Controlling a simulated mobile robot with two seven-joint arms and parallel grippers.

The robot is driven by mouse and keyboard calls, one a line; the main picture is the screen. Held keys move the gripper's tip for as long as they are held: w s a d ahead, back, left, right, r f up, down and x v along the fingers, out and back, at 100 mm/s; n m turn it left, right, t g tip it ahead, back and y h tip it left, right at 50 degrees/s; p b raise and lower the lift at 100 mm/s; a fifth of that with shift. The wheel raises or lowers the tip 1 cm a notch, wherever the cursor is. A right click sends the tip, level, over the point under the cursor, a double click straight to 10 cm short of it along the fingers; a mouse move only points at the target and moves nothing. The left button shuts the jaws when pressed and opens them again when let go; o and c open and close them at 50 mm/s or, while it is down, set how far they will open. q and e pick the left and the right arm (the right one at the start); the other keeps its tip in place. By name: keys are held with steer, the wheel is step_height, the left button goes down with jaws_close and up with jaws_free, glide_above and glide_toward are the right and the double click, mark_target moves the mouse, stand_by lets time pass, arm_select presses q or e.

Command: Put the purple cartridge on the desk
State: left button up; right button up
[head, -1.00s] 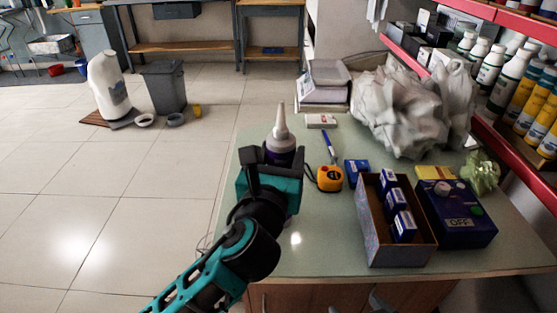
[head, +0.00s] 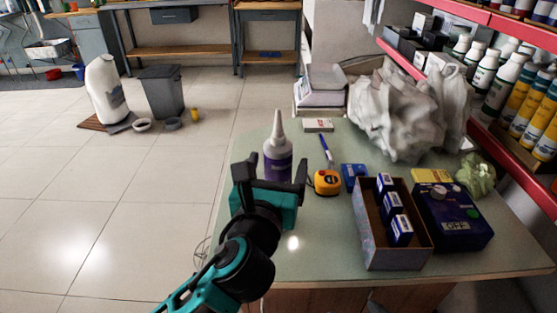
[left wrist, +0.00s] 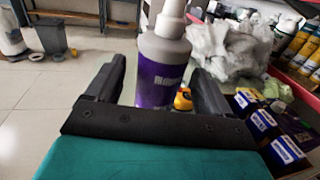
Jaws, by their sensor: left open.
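The purple cartridge (head: 278,158), a white-topped bottle with a purple label and a pointed nozzle, stands upright on the pale green desk (head: 330,240) near its left edge. In the left wrist view the cartridge (left wrist: 163,62) shows just beyond and between the fingers, its nozzle cut off by the frame. My left gripper (head: 272,170) is open, with its two fingers spread on the near side of the cartridge. The fingers do not close on it. Its lower part is partly hidden by the gripper in the head view. My right gripper is not in view.
A yellow tape measure (head: 327,182), a blue marker (head: 326,148) and a small blue box (head: 353,172) lie right of the cartridge. An open carton (head: 398,258) with small blue boxes and a dark blue device (head: 455,225) stand further right. Crumpled white plastic bags (head: 395,110) are behind.

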arm_select(q)
steer(key=v, duration=1)
steer(key=shift+p, duration=0.45)
steer(key=shift+r, duration=0.1)
